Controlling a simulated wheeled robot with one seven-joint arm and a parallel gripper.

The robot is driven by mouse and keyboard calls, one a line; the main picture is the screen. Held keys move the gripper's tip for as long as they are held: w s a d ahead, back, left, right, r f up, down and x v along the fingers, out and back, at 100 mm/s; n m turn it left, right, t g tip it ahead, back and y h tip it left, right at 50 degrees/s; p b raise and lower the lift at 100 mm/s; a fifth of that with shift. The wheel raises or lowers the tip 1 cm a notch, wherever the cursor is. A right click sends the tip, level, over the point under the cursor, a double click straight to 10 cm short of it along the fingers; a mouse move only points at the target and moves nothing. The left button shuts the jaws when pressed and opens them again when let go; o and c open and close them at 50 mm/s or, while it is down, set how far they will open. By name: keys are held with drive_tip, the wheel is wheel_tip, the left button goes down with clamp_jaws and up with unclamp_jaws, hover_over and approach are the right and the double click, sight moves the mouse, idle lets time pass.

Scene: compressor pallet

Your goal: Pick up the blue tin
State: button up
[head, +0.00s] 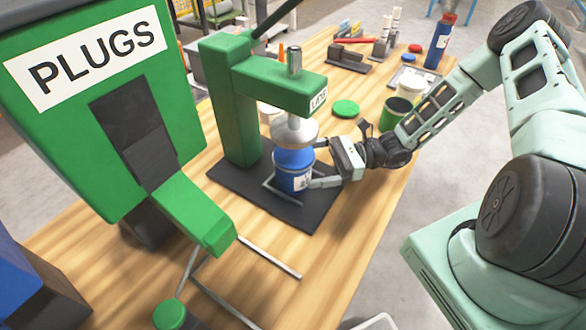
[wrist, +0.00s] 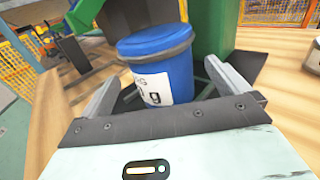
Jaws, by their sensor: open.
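The blue tin (head: 293,172) stands upright on the dark base plate of the green lid press, under its round grey press head. It has a blue lid and a white label. In the wrist view the tin (wrist: 164,72) is between the two fingers, a little ahead of the palm. My gripper (head: 316,165) comes in from the right and is open, with its fingers around the tin's sides. In the wrist view my gripper (wrist: 158,90) shows a gap beside the tin at the right finger; I cannot tell whether the left finger touches.
The green press (head: 236,100) rises behind and left of the tin, its arm overhead. A green PLUGS dispenser (head: 75,150) stands at the left. A green lid (head: 345,108), a green tin (head: 396,112) and a blue bottle (head: 438,45) are farther back.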

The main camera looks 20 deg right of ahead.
sight(291, 184)
drive_tip(key=shift+w+a+f+p, duration=0.1)
drive_tip(key=shift+w+a+p, duration=0.2)
drive_tip(key=shift+a, duration=0.7)
drive_tip(key=shift+w+a+r+p, duration=0.15)
drive_tip(key=shift+a+p, duration=0.15)
drive_tip(key=shift+a, duration=0.65)
drive_tip(key=shift+w+a+f+p, duration=0.15)
drive_tip(key=shift+w+a+p, duration=0.15)
drive_tip(key=shift+a, duration=0.7)
drive_tip(key=c, duration=1.2)
drive_tip(key=shift+o, duration=0.3)
